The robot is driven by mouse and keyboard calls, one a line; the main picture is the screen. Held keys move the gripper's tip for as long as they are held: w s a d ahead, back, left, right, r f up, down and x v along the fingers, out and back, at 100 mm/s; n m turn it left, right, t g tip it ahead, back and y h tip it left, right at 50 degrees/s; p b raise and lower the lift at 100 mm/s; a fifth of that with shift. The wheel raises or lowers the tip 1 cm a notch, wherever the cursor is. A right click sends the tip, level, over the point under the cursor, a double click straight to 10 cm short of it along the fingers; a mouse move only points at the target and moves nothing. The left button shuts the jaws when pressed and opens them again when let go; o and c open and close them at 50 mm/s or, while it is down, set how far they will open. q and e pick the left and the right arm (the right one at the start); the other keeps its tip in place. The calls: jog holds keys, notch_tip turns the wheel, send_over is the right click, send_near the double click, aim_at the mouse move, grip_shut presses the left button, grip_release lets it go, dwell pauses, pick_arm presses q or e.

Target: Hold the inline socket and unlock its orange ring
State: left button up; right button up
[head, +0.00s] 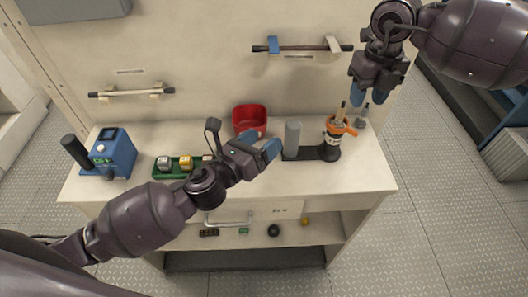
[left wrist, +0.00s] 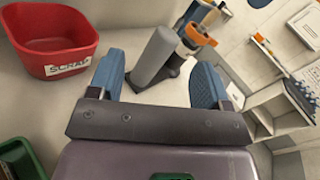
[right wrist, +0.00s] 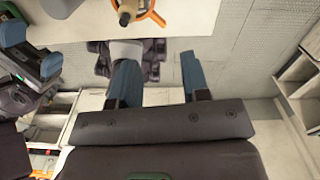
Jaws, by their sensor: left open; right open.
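The inline socket (head: 331,146) appears to be the dark upright body with an orange ring (head: 337,126) around its top, on the right of the counter. A brown-tipped piece stands up through the ring. It shares a dark base (head: 306,154) with a grey cylinder (head: 292,138). The orange ring also shows in the left wrist view (left wrist: 197,34) and the right wrist view (right wrist: 152,16). My left gripper (head: 268,150) is open and empty, left of the grey cylinder. My right gripper (head: 376,92) is open, fingers down, above and right of the ring.
A red scrap bin (head: 249,119) stands behind my left gripper. A green tray (head: 168,174) with several small blocks and a blue device (head: 113,150) are at the left. Bars hang on the back panel. The counter's right front corner (head: 370,180) is clear.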

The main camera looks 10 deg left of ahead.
aim_at(288, 133)
pick_arm(q)
jog(key=w+d+m, duration=0.1)
jog(key=w+d, duration=0.1)
jog(key=w+d+f+m, duration=0.1)
jog(key=w+d, duration=0.1)
jog(key=w, duration=0.1)
jog(key=w+d+f+m, duration=0.1)
jog(key=w+d, duration=0.1)
jog(key=shift+w+d+m, duration=0.25)
jog(key=shift+d+m, duration=0.05)
jog(key=shift+m, duration=0.1)
dwell(0.3)
jog(key=shift+c, duration=0.4)
